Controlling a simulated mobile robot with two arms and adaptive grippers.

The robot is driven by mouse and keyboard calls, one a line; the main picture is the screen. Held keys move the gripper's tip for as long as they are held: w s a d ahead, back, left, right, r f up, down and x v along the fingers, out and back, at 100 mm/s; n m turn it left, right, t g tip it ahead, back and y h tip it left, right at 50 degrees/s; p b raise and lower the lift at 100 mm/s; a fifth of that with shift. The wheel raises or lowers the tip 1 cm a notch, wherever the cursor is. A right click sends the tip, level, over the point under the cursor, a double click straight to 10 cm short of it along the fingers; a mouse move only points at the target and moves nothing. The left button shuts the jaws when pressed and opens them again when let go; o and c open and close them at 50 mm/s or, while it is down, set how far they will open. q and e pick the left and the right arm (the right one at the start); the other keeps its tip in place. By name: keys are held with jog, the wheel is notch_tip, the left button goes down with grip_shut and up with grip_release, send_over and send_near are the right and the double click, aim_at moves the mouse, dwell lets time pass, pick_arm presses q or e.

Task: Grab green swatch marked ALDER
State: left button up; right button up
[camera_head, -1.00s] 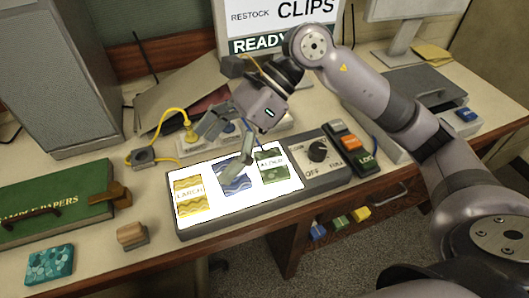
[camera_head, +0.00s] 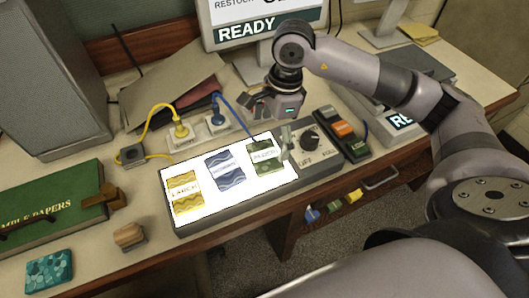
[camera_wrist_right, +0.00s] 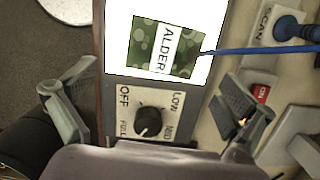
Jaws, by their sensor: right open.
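The green swatch marked ALDER (camera_head: 266,168) lies flat at the right end of a lit white pad (camera_head: 205,207). It also shows in the right wrist view (camera_wrist_right: 145,40) with its label readable. A blue swatch (camera_head: 225,171) lies in the middle of the pad, and a yellow swatch marked LARCH (camera_head: 186,191) lies at the left. My right gripper (camera_head: 273,124) is open and empty above the pad's right end, close to the green swatch and the dial. In the right wrist view its fingers are wide apart, with the dial panel between them. My left gripper is not in view.
The dial (camera_head: 308,140) stands on the panel right of the swatches. A switch box (camera_head: 342,134) is beyond it. A blue cable (camera_head: 236,115) and a yellow cable (camera_head: 150,128) run behind the pad. A green book (camera_head: 60,197) and a wooden block (camera_head: 129,236) lie left.

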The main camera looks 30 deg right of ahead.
aim_at(265, 154)
jog(key=shift+a+f, duration=0.1)
jog(key=shift+f, duration=0.5)
jog(key=shift+a+f+p, duration=0.1)
jog(key=shift+f+p, duration=0.2)
jog(key=shift+p, duration=0.05)
jog(key=f, duration=0.1)
jog(key=f+p, duration=0.1)
jog(key=f, duration=0.1)
jog(key=shift+w+a+f, duration=0.3)
jog(key=shift+a+f, duration=0.05)
jog(key=shift+f, duration=0.4)
jog(key=c, duration=1.1)
